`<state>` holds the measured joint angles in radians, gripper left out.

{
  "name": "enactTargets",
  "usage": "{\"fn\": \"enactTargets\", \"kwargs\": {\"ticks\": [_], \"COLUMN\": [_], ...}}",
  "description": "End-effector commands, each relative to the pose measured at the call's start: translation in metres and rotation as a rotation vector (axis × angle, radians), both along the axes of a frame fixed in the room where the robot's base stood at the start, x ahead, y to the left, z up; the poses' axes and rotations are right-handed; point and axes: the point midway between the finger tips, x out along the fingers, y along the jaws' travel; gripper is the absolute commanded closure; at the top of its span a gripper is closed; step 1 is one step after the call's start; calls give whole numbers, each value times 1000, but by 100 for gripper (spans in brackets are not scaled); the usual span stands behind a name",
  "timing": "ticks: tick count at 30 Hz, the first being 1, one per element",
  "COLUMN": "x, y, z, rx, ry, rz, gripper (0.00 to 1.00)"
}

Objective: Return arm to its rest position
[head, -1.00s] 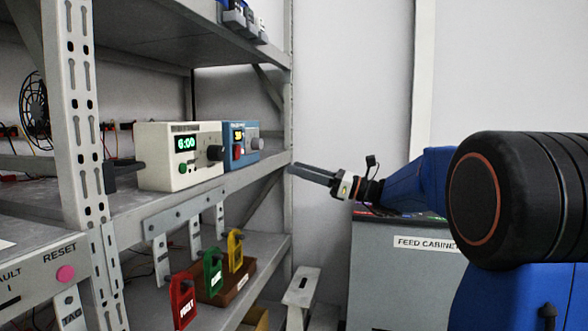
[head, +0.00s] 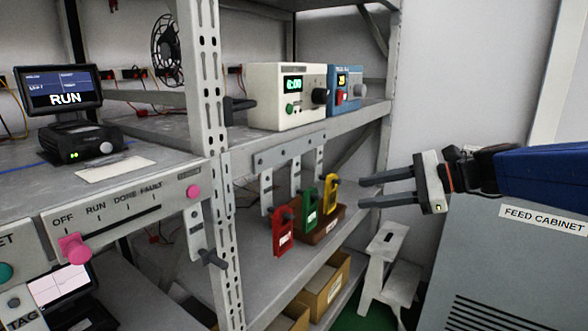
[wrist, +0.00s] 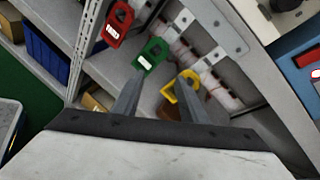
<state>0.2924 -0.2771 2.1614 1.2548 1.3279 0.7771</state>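My gripper (head: 386,190) reaches in from the right in the head view, in front of the rack's right end. Its two dark fingers are apart with nothing between them. It points left toward the hanging lockout tags, with a gap between. My blue arm is behind it. In the wrist view the gripper's fingers (wrist: 160,98) are also spread. Beyond them are a red tag (wrist: 119,22), a green tag (wrist: 153,54) and a yellow tag (wrist: 184,90). In the head view the same red tag (head: 284,238), green tag (head: 311,209) and yellow tag (head: 330,195) show.
The feed cabinet (head: 500,270) stands at the right below my arm. A white step stool (head: 385,255) is beside the rack. A cream timer unit (head: 270,95) and a blue unit (head: 345,88) sit on the shelf. A panel with a pink slider knob (head: 74,248) is at the left.

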Motion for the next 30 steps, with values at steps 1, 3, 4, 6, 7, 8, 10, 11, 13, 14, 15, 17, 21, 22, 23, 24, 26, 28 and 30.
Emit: {"fn": "enactTargets", "kwargs": {"ticks": [1, 3, 4, 6, 7, 8, 10, 11, 13, 14, 15, 17, 21, 22, 23, 24, 26, 28, 30], "x": [-22, -50, -62, -88, -99, -110, -133, -142, -163, -172, -182, -195, -216, -219, -221, -224, -226, -228, -229], "y": [7, 10, 11, 8, 6, 2, -7, -12, -25, -31, -40, -53, -82, -87, -91, -96, -102, -105, -107], "z": [-16, -42, -53, -77, -87, -97, -118, -127, -145, -153, -162, -174, -192, -195, -197, -199, -201, -202, -203], "rx": [-96, -242, -302, -444, -506, -565, -704, -763, -899, -956, -1031, -1140, -1346, -1379, -1409, -1441, -1479, -1503, -1514], "ry": [-34, -85, -108, -163, -190, -214, -275, -302, -367, -394, -433, -487, -592, -609, -624, -642, -659, -672, -676], "rz": [42, 107, 137, 212, 245, 280, 366, 403, 496, 539, 595, 680, 854, 885, 911, 943, 978, 1001, 1012], "gripper": [61, 61, 61, 61, 61, 61, 61, 61, 61, 61, 61, 61, 61, 61, 61, 61, 61, 61, 61]}}
